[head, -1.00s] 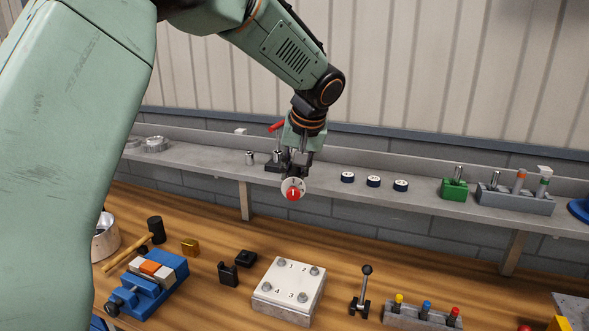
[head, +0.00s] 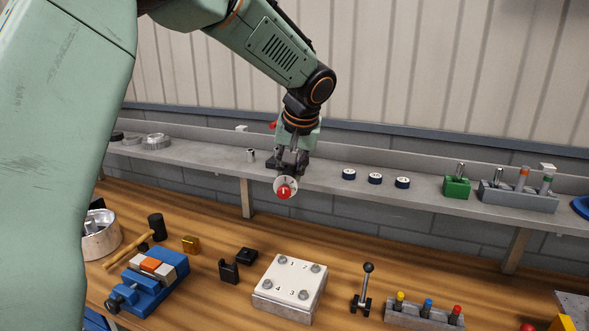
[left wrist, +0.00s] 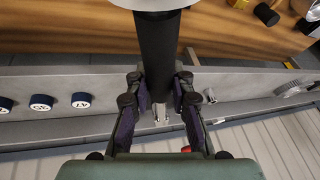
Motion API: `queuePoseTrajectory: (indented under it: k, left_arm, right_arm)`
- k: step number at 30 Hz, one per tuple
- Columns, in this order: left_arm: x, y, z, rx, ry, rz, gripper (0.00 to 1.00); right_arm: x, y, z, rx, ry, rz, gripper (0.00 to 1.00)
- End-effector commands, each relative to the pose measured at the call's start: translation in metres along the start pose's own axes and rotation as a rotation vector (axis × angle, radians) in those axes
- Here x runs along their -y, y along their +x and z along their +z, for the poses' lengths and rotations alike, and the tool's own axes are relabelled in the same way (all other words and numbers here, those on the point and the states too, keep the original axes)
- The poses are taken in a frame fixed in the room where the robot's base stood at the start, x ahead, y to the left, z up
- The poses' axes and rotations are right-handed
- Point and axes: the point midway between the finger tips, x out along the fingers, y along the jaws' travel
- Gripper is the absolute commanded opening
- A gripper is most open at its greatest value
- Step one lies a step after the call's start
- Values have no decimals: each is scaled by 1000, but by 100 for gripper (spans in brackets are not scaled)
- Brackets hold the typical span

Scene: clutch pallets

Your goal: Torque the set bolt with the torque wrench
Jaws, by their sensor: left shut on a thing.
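My left gripper (head: 289,165) is shut on a black-handled tool that looks like the torque wrench (head: 286,187). Its white round dial with a red pointer faces the head camera. In the left wrist view, its black handle (left wrist: 158,50) stands between the fingers (left wrist: 160,95), with the pale dial at the top edge. The tool is in the air in front of the shelf, above and behind the bolt plate. The white plate (head: 287,282) on the bench carries bolts at its corners, marked 1 to 4. I cannot tell which is the set bolt. My right gripper is out of view.
On the bench are a blue vise (head: 148,285), a mallet (head: 155,227), a black lever (head: 366,288) and a rack with coloured knobs (head: 424,314).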

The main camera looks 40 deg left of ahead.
Motion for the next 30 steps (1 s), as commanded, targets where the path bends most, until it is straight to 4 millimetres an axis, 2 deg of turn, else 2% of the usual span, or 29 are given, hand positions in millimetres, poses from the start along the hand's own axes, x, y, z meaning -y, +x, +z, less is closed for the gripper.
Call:
queuePoseTrajectory:
  k: [6,20,30]
  left_arm:
    - [8,0,-2,-17,48,21,0]
    - [10,0,-2,-21,67,27,0]
    - [23,3,-2,-38,144,60,0]
  right_arm:
    - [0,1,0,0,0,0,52]
    - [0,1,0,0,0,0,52]
    - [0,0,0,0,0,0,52]
